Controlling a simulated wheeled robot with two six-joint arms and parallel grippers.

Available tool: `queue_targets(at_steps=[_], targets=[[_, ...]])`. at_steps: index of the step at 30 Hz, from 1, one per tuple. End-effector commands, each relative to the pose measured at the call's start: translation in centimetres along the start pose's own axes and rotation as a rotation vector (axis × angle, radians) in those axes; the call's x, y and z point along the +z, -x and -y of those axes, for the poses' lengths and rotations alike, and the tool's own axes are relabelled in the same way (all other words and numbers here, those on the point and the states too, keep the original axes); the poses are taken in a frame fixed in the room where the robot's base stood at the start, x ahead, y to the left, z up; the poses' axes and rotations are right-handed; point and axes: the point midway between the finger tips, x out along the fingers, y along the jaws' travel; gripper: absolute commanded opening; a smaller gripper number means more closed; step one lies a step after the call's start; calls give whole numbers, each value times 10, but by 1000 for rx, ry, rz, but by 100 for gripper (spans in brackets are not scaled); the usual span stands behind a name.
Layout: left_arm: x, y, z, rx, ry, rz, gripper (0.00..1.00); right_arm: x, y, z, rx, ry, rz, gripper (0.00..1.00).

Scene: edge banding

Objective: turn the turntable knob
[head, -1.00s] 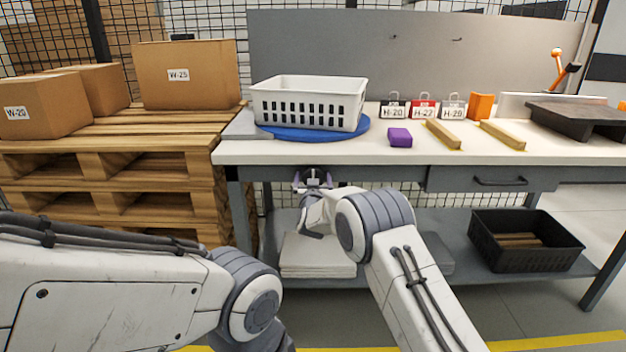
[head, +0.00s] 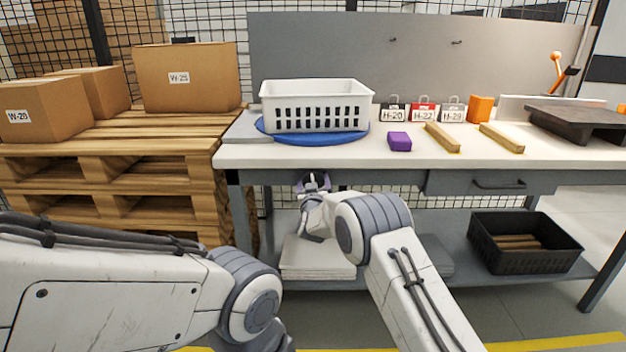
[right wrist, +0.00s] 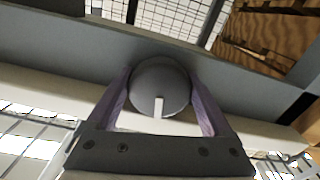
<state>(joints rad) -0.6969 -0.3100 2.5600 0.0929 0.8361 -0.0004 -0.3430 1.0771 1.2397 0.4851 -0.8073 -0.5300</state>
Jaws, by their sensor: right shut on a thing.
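The turntable is a blue disc (head: 330,138) on the left part of the bench top, with a white basket (head: 317,106) on it. The turntable knob (right wrist: 160,85) is a round grey knob with a pale mark, seen in the right wrist view under the bench edge. My right gripper (head: 314,181) is below the bench's front edge; in the right wrist view its two purple fingers (right wrist: 162,92) are shut on the knob, one on each side. In the head view the knob is hidden by the gripper. My left arm shows at the lower left, its gripper out of frame.
The bench top (head: 300,156) also carries a purple block (head: 399,141), two wooden strips (head: 442,137), tags, an orange block (head: 481,108) and a dark machine. A black crate (head: 525,243) and white sheets (head: 317,257) are on the lower shelf. Boxes on pallets stand left.

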Motion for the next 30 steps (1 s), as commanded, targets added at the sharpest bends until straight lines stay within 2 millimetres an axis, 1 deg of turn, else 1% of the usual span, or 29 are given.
queue_targets(at_steps=[1,3,15,21,30], targets=[[0,6,0,0,0,0,38,-2,0,-1,0,37,2,29],[0,9,-1,0,0,0,38,-2,0,-1,0,91,1,29],[-1,23,-2,0,0,0,38,-1,0,-1,-1,352,1,29],[-1,26,-2,0,0,0,38,0,0,-1,-1,418,1,29],[-1,27,-2,0,0,0,38,0,0,-1,-1,443,1,29]])
